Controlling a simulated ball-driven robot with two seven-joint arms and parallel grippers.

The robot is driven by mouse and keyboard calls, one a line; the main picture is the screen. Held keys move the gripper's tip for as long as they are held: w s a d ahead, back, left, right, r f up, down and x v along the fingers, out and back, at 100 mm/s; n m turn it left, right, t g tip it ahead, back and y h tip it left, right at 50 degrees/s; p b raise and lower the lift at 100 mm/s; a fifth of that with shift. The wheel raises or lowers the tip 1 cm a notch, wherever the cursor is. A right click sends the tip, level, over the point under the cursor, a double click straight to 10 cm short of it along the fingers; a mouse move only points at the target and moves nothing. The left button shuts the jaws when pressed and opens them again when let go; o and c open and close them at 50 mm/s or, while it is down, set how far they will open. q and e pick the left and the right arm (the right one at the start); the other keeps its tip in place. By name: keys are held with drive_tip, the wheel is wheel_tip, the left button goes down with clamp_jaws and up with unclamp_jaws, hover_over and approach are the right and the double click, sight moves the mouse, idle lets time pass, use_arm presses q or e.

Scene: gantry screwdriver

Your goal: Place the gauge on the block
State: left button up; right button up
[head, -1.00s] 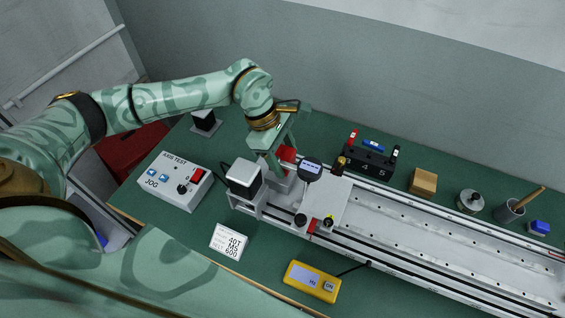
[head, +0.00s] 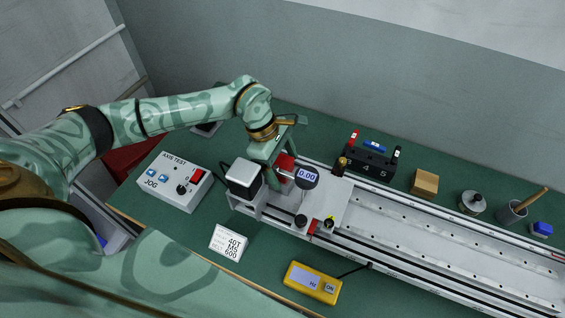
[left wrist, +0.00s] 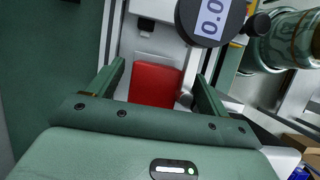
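The gauge (head: 307,176), a round dark dial with a lit display reading 0.00, stands at the left end of the silver rail unit. It also shows at the top of the left wrist view (left wrist: 213,18). A red body (head: 285,161) is just left of the dial, with a pale rod between them. My left gripper (left wrist: 160,72) is open around the red body (left wrist: 155,85), with small gaps on both sides. Whether the underside rests fully on the block is hidden. My right gripper is out of view.
The motor (head: 243,178) stands close to the left gripper. A carriage plate (head: 325,205) with knobs is right of it. The control box (head: 175,181), white label block (head: 229,243), yellow meter (head: 312,283) and black holder (head: 366,162) surround the rail.

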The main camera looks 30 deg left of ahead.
use_arm(q)
drive_tip(key=p+v, duration=0.1)
drive_tip(key=v, duration=1.1)
drive_tip(key=shift+r, duration=0.15)
